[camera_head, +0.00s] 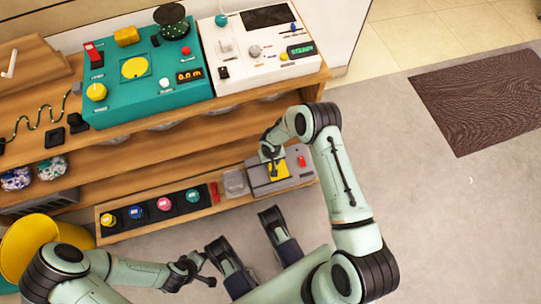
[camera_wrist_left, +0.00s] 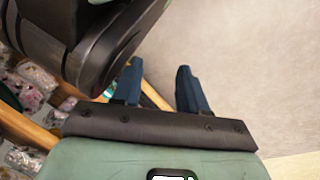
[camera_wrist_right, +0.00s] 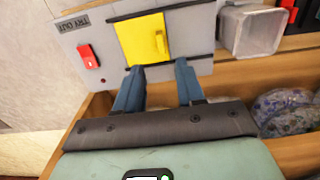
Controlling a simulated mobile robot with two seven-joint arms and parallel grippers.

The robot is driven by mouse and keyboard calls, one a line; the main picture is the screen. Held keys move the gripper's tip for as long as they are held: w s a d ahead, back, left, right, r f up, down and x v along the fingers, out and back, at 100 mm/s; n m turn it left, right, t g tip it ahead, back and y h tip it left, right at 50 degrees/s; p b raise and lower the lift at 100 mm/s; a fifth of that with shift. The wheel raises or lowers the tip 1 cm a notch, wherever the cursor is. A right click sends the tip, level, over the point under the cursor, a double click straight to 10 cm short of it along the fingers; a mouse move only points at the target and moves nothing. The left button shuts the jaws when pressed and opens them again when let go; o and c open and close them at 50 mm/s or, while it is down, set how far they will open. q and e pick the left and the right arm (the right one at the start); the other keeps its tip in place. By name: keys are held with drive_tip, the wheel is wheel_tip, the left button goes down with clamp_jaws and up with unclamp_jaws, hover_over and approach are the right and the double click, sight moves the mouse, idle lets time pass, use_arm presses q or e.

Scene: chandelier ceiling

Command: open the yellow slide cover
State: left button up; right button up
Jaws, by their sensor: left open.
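The yellow slide cover (camera_head: 283,171) is a square plate on a grey box (camera_head: 295,178) at the lower shelf's right end. In the right wrist view the yellow cover (camera_wrist_right: 139,38) has a small raised yellow handle and sits at the left end of two dark rails, with bare grey panel to its right. My right gripper (camera_head: 272,159) hangs over the cover. Its fingers (camera_wrist_right: 159,66) are apart and empty, tips near the cover's lower edge, below the handle in that view. My left gripper (camera_head: 205,268) is open and empty over the floor, away from the box (camera_wrist_left: 160,65).
A red switch (camera_wrist_right: 89,57) sits beside the cover. A grey metal container (camera_wrist_right: 253,32) stands close by. Several coloured buttons (camera_head: 164,204) line the lower shelf. Teal (camera_head: 150,92) and white (camera_head: 232,72) consoles stand on top.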

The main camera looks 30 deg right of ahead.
wheel_tip(320, 180, down, 10)
drive_tip(key=b, duration=0.3)
drive_tip(key=shift+r, duration=0.1)
drive_tip(key=shift+f, duration=0.4)
use_arm(q)
drive_tip(key=s+f+g, duration=0.2)
drive_tip(key=s+f, duration=0.2)
drive_tip(key=s, duration=0.3)
drive_tip(key=shift+s+a+f+n+g, duration=0.2)
drive_tip(key=shift+s+a+n+g, duration=0.1)
drive_tip(key=shift+a, duration=0.1)
drive_tip(key=shift+w, duration=0.1)
use_arm(e)
clamp_jaws()
